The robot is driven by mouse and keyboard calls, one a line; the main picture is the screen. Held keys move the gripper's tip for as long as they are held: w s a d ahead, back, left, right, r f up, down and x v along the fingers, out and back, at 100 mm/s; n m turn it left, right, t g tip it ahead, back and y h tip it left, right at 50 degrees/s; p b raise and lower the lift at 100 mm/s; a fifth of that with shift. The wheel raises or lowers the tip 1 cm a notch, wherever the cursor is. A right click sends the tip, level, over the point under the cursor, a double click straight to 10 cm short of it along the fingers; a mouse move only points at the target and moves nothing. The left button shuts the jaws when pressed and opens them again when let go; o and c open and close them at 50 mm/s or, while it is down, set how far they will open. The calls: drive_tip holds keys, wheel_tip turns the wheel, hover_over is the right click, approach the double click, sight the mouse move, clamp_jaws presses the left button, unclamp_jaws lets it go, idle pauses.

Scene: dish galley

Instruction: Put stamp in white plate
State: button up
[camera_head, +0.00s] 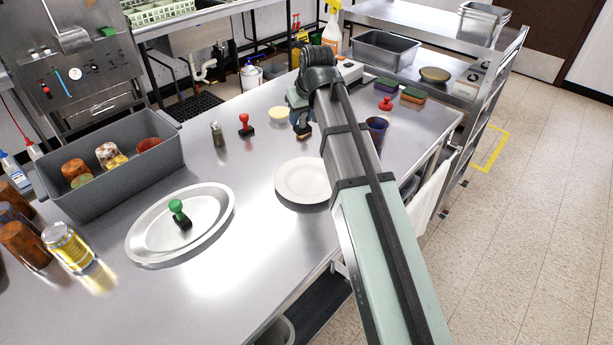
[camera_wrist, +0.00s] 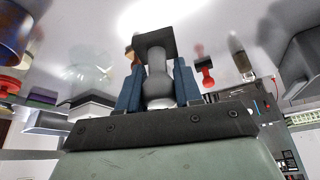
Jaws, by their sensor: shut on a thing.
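My gripper (camera_wrist: 158,88) is shut on a stamp (camera_wrist: 157,65) with a pale grey handle and a black base. In the wrist view the handle sits between the two blue fingers. In the head view my gripper (camera_head: 300,108) holds it above the table, behind the round white plate (camera_head: 302,181); the arm partly covers the stamp. The round plate looks empty, its right edge close to my arm. A larger oval white plate (camera_head: 143,246) at front left bears a green-handled stamp (camera_head: 179,213).
A grey bin (camera_head: 120,182) with cups stands at left. A shaker (camera_head: 217,134) and a small pale bowl (camera_head: 278,114) stand behind the plates. A dark cup (camera_head: 377,130) and sponges (camera_head: 413,95) are right of my arm. The table's front middle is bare.

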drive_tip(key=s+d, duration=0.3)
drive_tip(key=s, duration=0.1)
drive_tip(key=n+g+y, duration=0.2)
drive_tip(key=n, duration=0.6)
hover_over(298, 179)
drive_tip(key=s+d, duration=0.1)
drive_tip(key=d, duration=0.1)
drive_tip(key=shift+f, duration=5.45)
drive_tip(key=o, duration=1)
drive_tip(key=shift+f, duration=0.15)
drive_tip(key=v, duration=1.2)
drive_tip(key=shift+d, duration=0.15)
